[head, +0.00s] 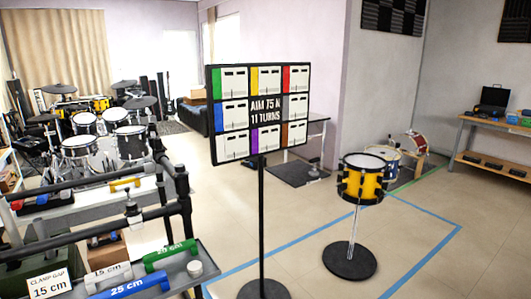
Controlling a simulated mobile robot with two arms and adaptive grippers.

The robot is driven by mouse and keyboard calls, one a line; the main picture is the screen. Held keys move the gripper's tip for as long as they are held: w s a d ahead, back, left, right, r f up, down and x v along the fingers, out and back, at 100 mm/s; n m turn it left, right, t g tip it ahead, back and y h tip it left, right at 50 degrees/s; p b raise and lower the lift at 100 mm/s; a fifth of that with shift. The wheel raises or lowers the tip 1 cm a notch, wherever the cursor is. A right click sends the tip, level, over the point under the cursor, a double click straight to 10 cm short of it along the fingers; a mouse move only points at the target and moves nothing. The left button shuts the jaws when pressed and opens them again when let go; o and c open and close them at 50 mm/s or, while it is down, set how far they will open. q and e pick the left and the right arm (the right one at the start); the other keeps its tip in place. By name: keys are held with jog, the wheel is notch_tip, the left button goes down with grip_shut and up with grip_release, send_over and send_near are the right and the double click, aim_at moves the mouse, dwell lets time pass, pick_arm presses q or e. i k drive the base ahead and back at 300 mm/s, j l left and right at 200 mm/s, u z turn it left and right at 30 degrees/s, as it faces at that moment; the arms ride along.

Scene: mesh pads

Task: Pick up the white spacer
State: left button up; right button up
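The white spacer (108,273) is a short tube marked 15 cm. It lies on a grey tray (212,262) at the lower left of the head view. A green spacer (170,255) marked 20 cm lies behind it to the right. A blue spacer (130,288) marked 25 cm lies in front of it. A card (49,286) reading "CLAMP GAP 15 cm" stands to its left. Neither of my grippers shows in the head view.
Black rack tubes (178,200) with a clamp (132,208) rise behind the tray. A small white cylinder (195,268) stands at its right. A sign on a stand (262,215) and a yellow drum (362,182) stand further right. Floor between them is clear.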

aim_at(91, 280)
jog(key=u, duration=1.8)
jog(key=i+l, duration=0.1)
jog(key=l+u, duration=0.1)
jog(key=l, duration=0.2)
jog(key=i, duration=0.05)
